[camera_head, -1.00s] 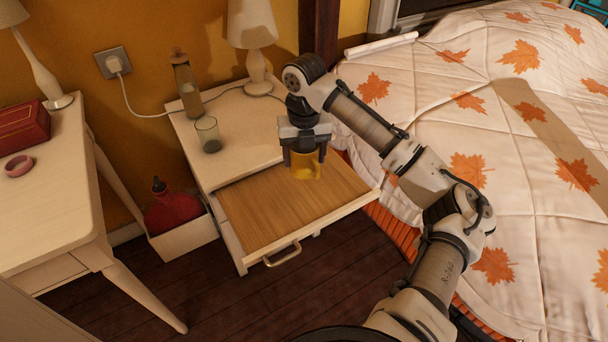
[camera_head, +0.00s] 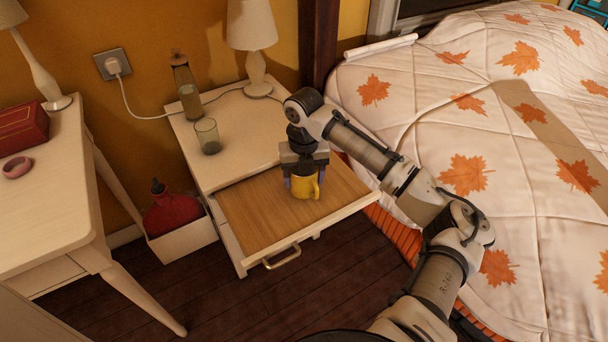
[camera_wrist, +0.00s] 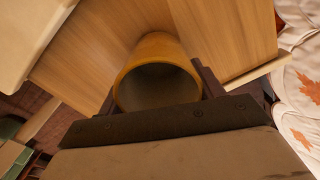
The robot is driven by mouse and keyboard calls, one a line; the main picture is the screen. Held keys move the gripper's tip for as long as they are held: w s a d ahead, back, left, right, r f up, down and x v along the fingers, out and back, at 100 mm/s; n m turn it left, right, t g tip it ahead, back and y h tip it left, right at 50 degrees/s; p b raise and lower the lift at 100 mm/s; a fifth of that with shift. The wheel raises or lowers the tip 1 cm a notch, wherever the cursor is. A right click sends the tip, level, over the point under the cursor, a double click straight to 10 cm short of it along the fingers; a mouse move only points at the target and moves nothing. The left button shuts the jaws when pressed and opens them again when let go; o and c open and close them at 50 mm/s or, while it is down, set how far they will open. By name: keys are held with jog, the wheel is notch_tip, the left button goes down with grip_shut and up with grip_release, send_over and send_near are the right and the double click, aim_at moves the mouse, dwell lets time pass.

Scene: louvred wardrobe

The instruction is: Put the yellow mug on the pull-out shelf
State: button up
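The yellow mug (camera_head: 304,188) is upright between the fingers of my gripper (camera_head: 304,181), over the right part of the wooden pull-out shelf (camera_head: 256,215). Its handle points right and toward the front. My gripper points down and is shut on the mug. In the wrist view the mug (camera_wrist: 158,68) shows its open, empty-looking top between the two dark fingers (camera_wrist: 158,95), with the shelf (camera_wrist: 225,35) behind it. The mug's base is at or very near the shelf surface; I cannot tell whether it touches.
The shelf is pulled out of a white nightstand (camera_head: 225,165) and has a brass handle (camera_head: 282,258). A glass (camera_head: 208,136), a bottle (camera_head: 187,92) and a lamp (camera_head: 254,45) stand on top. The bed (camera_head: 480,110) is at the right. The shelf's left part is clear.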

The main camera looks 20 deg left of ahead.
jog(key=o, duration=0.3)
jog(key=shift+o, duration=0.2)
jog(key=shift+r, duration=0.1)
